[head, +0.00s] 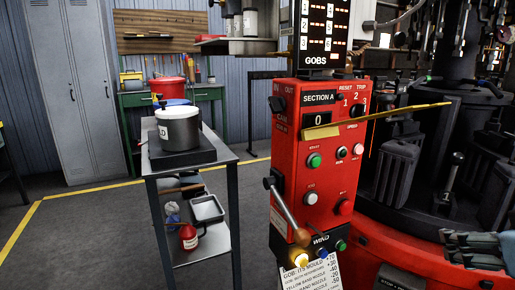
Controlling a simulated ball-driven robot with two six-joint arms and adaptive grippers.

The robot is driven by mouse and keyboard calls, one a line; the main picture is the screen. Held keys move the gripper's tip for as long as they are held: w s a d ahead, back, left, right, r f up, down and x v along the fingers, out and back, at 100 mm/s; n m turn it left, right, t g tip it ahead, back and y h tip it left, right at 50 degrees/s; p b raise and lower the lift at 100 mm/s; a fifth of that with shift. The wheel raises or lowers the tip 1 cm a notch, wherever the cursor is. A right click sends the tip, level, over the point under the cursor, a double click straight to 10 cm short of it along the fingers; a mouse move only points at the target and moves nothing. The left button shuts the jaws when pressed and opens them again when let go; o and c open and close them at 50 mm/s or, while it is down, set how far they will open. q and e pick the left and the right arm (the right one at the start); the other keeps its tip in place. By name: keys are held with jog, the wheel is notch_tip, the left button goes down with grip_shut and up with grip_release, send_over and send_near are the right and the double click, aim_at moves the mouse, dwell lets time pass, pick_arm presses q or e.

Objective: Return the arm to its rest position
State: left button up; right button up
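My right gripper (456,250) comes in at the lower right edge, in front of the red and black machine. Its dark grey-blue fingers point left, and the frame edge cuts off the rest of the arm. I cannot make out whether the fingers are open or shut, and no held object can be seen. It appears apart from the red control panel (325,180). My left gripper is not in view.
A grey cart (226,156) with a white pot (178,128) stands left of the panel. A lever (285,208) and a thin yellow rod (405,110) stick out at the panel. Black mould machinery (440,115) fills the right. Floor (85,235) is clear at left.

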jog(key=s+a+f+g, duration=0.35)
jog(key=s+f, duration=0.25)
jog(key=s, duration=0.3)
jog(key=s+a+f+g, duration=0.2)
jog(key=s+f+g, duration=0.3)
jog(key=s+f, duration=0.25)
notch_tip(320, 180, down, 22)
jog(key=s+d, duration=0.3)
jog(key=s+d+f+g, duration=0.1)
jog(key=s+f, duration=1.6)
jog(key=s, duration=0.1)
jog(key=shift+s+f+g, duration=0.2)
jog(key=shift+f+g, duration=0.1)
jog(key=shift+g, duration=0.05)
jog(key=shift+c, duration=0.3)
